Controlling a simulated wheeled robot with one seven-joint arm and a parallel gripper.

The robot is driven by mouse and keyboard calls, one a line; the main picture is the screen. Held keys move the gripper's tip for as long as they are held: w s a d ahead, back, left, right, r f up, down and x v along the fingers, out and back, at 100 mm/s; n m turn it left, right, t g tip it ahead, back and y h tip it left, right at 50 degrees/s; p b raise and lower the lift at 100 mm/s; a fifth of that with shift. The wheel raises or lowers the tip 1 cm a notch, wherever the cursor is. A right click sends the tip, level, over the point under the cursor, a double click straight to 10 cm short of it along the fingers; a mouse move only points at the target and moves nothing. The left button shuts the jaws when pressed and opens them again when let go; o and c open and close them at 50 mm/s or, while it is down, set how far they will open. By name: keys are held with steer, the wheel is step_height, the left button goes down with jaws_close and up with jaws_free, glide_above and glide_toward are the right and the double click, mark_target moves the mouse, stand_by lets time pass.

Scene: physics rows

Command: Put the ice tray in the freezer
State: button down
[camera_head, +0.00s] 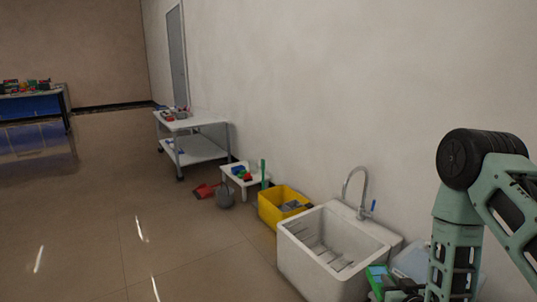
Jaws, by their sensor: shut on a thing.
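No ice tray that I can identify shows in the head view, and no freezer shows either. My arm comes in at the right edge, with a black joint above pale green links that run down past the bottom edge. My gripper is not clearly in view, so its hold cannot be seen. Dark parts beside the lowest visible link are too cut off to tell what they are.
A white sink (318,262) with a tap stands against the wall, left of my arm. Left of it are a yellow bin (268,212), a low white stool (239,180) and a white cart (196,149). A green item (375,277) lies right of the sink.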

steer(key=s+r+p, duration=0.2)
steer(key=r+p, duration=0.5)
steer(key=r, duration=0.2)
steer(key=s+r+p, duration=0.2)
steer(key=r+p, duration=0.5)
steer(key=r, duration=0.2)
steer(key=shift+s+r, duration=0.2)
steer(key=shift+s, duration=0.05)
